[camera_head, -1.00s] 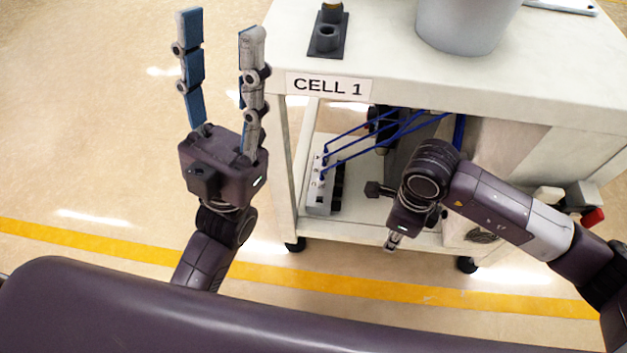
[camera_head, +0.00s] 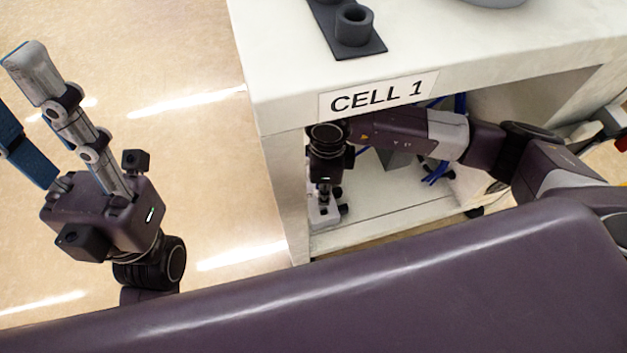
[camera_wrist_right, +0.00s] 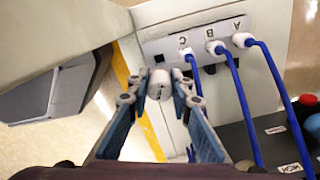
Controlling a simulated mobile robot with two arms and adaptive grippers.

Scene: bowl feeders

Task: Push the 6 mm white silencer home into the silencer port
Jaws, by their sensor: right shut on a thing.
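In the right wrist view, the white silencer (camera_wrist_right: 159,84) sits between the fingertips of my right gripper (camera_wrist_right: 159,92), which is shut on it. It is at the lower left end of the pale valve block (camera_wrist_right: 160,48). The silencer port is hidden, so I cannot tell whether the silencer touches it or how deep it sits. In the head view, my right gripper (camera_head: 324,192) points down over the valve block (camera_head: 322,216) on the cart's lower shelf, and the silencer cannot be made out. My left gripper (camera_head: 20,105) is open and empty, its fingers wide apart, left of the cart.
Several blue tubes (camera_wrist_right: 242,95) run from white fittings on the block, close to the right of my fingers. A red button (camera_wrist_right: 308,100) is at the far right. The CELL 1 cart top (camera_head: 285,75) overhangs my right arm. Floor left of the cart is clear.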

